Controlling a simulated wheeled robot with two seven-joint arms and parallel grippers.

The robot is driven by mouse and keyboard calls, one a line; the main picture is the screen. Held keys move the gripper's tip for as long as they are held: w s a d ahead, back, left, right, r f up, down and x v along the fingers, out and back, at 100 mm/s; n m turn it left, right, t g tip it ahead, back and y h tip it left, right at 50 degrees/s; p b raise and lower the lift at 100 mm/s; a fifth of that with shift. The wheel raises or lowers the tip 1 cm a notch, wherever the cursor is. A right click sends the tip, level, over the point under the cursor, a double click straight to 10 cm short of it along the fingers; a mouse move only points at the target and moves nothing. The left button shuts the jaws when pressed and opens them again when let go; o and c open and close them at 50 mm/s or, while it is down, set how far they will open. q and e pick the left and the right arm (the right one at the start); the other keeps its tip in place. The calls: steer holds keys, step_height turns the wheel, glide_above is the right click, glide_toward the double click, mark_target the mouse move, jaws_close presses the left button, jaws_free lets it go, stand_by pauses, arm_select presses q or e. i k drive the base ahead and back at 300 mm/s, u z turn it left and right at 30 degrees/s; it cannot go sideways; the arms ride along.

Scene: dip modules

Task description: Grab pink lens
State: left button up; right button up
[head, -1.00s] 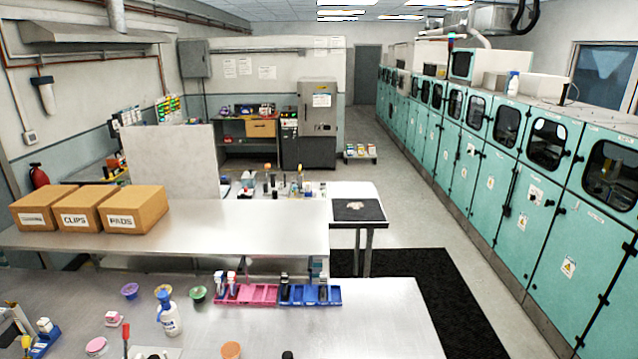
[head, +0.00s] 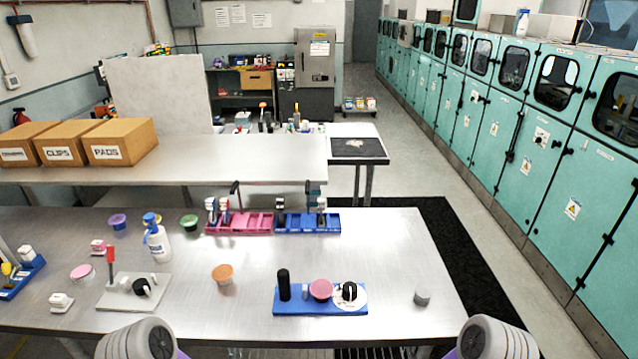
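A round pink disc (head: 321,289) sits on a blue block (head: 312,308) at the front middle of the steel table, between a black upright cylinder (head: 284,285) and a black knob on a white disc (head: 350,293). Another flat pink disc (head: 82,273) lies on the table at the left. I cannot tell for certain which one is the pink lens. Only rounded grey parts of my two arms show at the bottom edge, left and right of the blue block. Neither gripper's fingers are in view.
A pink tray (head: 240,231) and a blue tray (head: 308,230) stand at the table's back. A white bottle (head: 157,245), an orange cup (head: 222,274), a grey plate with a red-handled tool (head: 125,293) and a small grey cylinder (head: 422,297) stand nearby. The table's right part is mostly clear.

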mark_target(320, 288)
steer(key=z, duration=1)
steer(key=i, duration=0.6)
steer(key=u, duration=1.9)
